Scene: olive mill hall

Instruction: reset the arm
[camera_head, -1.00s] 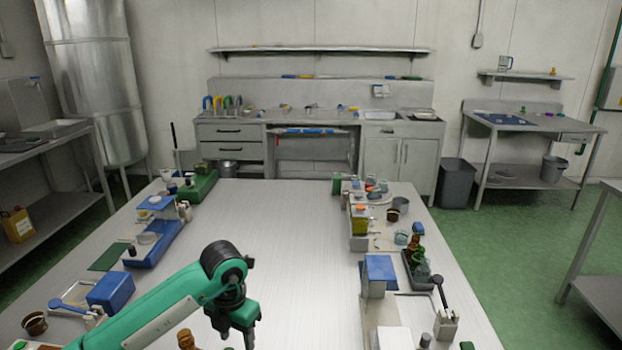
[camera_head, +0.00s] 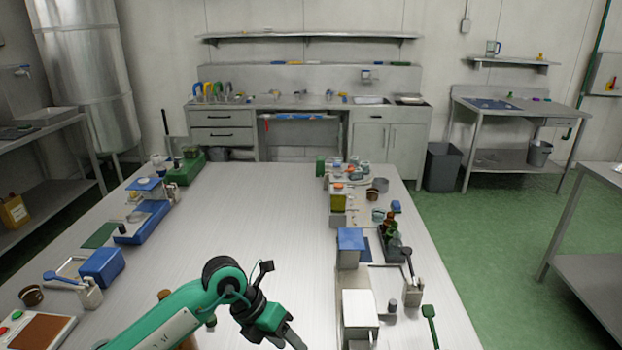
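My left arm, green and black, reaches in from the bottom left over the long pale table (camera_head: 262,215). Its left gripper (camera_head: 288,340) is at the bottom edge of the head view, over the near middle of the table, pointing down and to the right. The dark fingers are partly cut off by the frame, so I cannot tell whether they are open or shut. I see nothing held in the part that shows. My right gripper is not in view.
On the table's left stand a blue box (camera_head: 102,266) and a blue-and-grey device (camera_head: 145,221). On its right are a blue-topped block (camera_head: 351,246), a white box (camera_head: 359,315) and a dark tray of bottles (camera_head: 393,243). The middle strip is clear.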

